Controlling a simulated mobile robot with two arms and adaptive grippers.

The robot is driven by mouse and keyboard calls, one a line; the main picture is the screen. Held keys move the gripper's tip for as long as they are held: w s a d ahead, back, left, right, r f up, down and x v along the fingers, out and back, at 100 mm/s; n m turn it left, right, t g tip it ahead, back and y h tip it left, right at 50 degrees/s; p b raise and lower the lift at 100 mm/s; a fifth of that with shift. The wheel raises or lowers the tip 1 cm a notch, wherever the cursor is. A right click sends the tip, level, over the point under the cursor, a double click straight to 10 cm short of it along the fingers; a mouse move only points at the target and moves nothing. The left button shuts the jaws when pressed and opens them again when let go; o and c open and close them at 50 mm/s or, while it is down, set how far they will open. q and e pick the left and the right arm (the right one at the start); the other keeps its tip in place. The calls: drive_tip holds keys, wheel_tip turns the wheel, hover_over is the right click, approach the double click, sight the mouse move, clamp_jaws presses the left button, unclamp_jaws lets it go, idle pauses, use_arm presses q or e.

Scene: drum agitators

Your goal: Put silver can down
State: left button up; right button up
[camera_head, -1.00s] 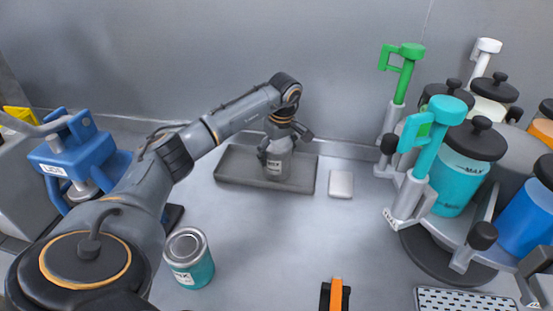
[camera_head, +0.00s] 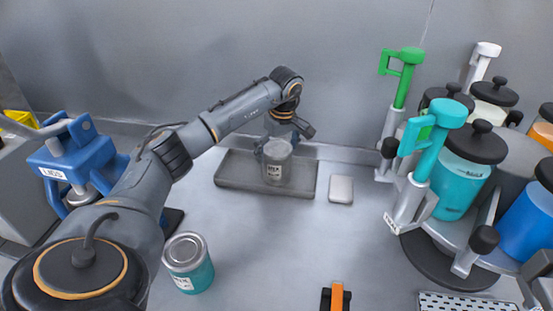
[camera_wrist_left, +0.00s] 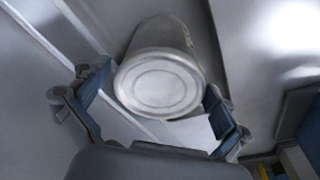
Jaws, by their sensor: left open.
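The silver can (camera_head: 277,167) stands upright on the grey tray (camera_head: 232,180) near the back wall, its pale label facing the head camera. A gap shows beside the fingers; light contact cannot be ruled out. My right gripper is not in view.
A teal can (camera_head: 188,263) with a silver lid stands at front left, near my left arm. A small pale block (camera_head: 341,189) lies right of the tray. A carousel of paint jars (camera_head: 460,178) and dispensers fills the right. The middle of the table is clear.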

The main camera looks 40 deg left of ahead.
use_arm(q)
drive_tip(key=r, duration=0.3)
drive_tip(key=d+r+b, duration=0.1)
drive_tip(key=r, duration=0.5)
drive_tip(key=shift+s+d+r, duration=0.2)
drive_tip(key=shift+d+f, duration=0.1)
drive_tip(key=shift+f, duration=0.05)
